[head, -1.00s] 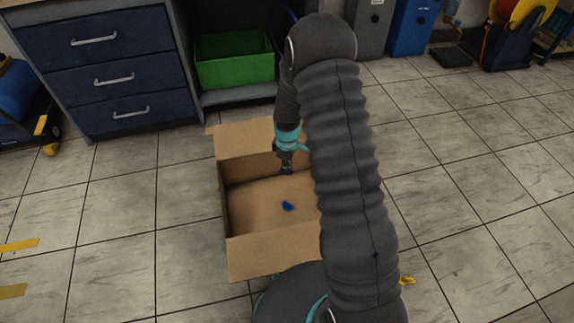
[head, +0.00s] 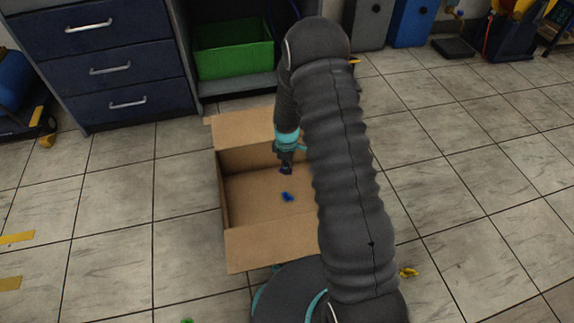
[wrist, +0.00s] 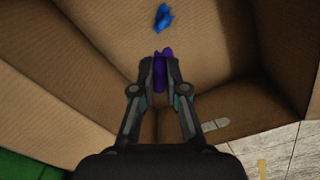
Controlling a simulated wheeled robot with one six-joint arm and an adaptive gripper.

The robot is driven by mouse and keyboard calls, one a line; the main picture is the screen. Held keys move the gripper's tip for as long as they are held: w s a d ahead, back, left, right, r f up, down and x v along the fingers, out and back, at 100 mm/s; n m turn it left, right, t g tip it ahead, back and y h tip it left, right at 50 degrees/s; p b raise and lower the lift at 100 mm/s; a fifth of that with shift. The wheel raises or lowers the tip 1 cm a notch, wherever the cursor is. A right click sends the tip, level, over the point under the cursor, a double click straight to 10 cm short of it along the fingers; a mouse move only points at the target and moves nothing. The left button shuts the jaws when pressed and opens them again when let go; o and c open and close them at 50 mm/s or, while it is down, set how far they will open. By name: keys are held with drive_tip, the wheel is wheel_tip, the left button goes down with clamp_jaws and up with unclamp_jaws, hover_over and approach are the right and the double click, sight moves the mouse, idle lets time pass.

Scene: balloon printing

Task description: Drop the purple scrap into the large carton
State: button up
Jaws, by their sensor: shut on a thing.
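The large carton (head: 268,250) stands open on the floor in front of me, partly hidden behind my arm in the head view. Its inner walls and bottom fill most of the wrist view (wrist: 110,30). My gripper (head: 286,170) points down over the carton's opening. In the wrist view my gripper (wrist: 159,62) is shut on the purple scrap (wrist: 160,76), which shows between the fingertips. A blue scrap (head: 287,197) lies on the carton's bottom, and it also shows beyond the fingertips in the wrist view (wrist: 163,18).
A yellow scrap (head: 409,272) lies on the floor right of my arm. A green scrap (head: 187,321) shows at the bottom edge. A blue drawer cabinet (head: 105,60) and a green bin (head: 233,58) stand behind the carton. The tiled floor left of the carton is mostly clear.

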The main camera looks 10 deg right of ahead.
drive_tip(key=o, duration=0.8)
drive_tip(key=shift+c, duration=0.2)
drive_tip(key=shift+r, duration=0.15)
wheel_tip(320, 180, up, 12)
